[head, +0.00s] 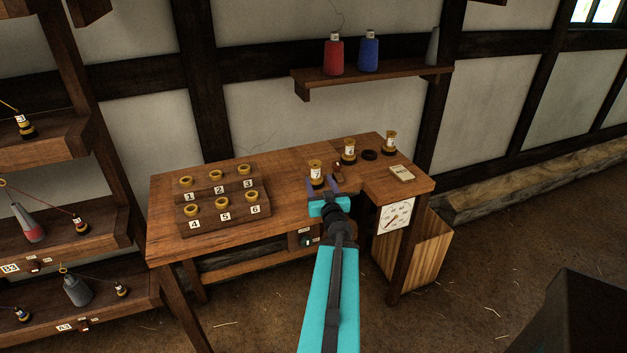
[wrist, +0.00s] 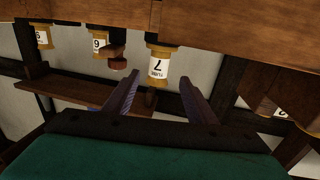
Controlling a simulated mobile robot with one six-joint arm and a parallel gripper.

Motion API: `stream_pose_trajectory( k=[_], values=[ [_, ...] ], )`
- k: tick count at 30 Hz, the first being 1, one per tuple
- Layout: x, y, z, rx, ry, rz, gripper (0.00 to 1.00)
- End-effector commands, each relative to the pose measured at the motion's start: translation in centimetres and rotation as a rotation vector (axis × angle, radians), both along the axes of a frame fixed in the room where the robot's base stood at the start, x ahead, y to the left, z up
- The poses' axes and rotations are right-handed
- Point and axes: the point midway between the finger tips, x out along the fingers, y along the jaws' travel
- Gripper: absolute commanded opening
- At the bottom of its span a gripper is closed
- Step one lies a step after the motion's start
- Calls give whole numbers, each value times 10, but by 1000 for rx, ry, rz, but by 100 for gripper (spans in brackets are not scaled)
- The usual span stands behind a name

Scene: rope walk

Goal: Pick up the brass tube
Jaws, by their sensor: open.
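Several brass-coloured cylinders with white labels stand on the workbench (head: 290,175). The nearest brass tube (head: 316,172) is just beyond my gripper (head: 323,185). In the wrist view, which looks upside down, this brass tube (wrist: 160,66) carries a label with a numeral like 7 and small print. It lies ahead of and between the two spread fingers of my gripper (wrist: 160,90). The fingers are open and empty, and I see no contact. Two similar cylinders stand farther back, one in the middle (head: 349,152) and one at the right (head: 390,142).
A stepped rack (head: 225,196) with numbered brass rings stands left on the bench. A dark red piece (head: 338,166), a dark ring (head: 370,155) and a pale block (head: 402,173) lie near the tubes. A shelf (head: 395,77) holds thread cones.

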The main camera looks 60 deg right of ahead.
Motion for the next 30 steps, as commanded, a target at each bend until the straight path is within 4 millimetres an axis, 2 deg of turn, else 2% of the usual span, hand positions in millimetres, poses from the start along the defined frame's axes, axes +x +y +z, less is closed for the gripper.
stream_pose_trajectory(
  k=[17,30],
  values=[
    [2,-3,0,0,0,-2,51],
    [21,-25,0,-1,1,-2,51]
  ],
)
